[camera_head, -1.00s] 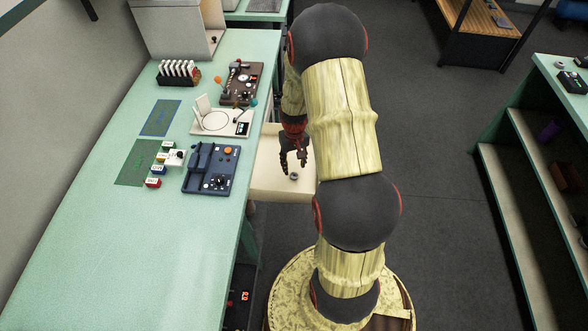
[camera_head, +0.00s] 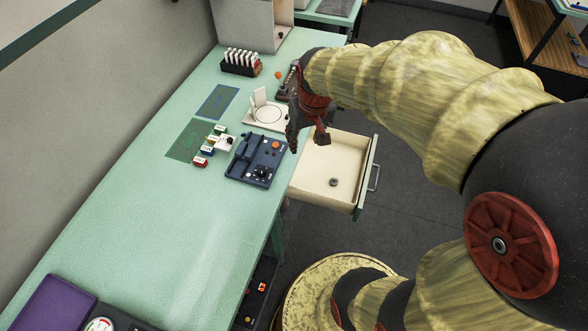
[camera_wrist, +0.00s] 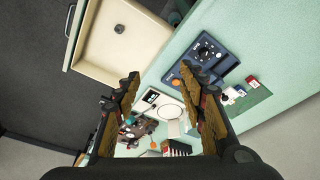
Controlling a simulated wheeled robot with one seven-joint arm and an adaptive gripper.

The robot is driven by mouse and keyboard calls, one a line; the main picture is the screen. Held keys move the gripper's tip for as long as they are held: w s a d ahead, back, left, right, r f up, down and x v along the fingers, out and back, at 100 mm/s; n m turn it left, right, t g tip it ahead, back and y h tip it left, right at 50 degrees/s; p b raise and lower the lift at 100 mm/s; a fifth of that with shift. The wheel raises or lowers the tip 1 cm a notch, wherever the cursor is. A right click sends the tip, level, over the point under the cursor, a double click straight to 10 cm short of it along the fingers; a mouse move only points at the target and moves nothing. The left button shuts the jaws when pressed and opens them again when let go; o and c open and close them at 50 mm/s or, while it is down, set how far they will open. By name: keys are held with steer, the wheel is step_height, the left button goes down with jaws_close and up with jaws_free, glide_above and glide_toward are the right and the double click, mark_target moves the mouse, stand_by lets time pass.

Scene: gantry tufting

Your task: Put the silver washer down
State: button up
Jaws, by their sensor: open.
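The silver washer (camera_head: 333,182) is a small grey ring lying on the floor of the open cream drawer (camera_head: 318,197). In the wrist view the washer (camera_wrist: 119,29) lies in the drawer (camera_wrist: 95,58) at the upper left, well away from my fingers. My gripper (camera_head: 307,143) is above the bench edge, beyond and to the left of the washer. Its two fingers (camera_wrist: 165,100) are spread apart with nothing between them.
A dark blue device (camera_head: 258,160) stands at the bench edge beside the drawer. Behind it are a white scale-like device (camera_head: 268,114) and a rack of white pieces (camera_head: 240,63).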

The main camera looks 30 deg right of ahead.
steer(key=s+a+r+n+t, duration=0.2)
steer(key=s+a+r, duration=0.7)
steer(key=s+a, duration=0.2)
steer(key=shift+s+a+r+n+t+y, duration=0.2)
steer(key=shift+s+n+t+y, duration=0.15)
steer(key=shift+s, duration=0.55)
steer(key=shift+f, duration=0.1)
steer(key=shift+c, duration=0.9)
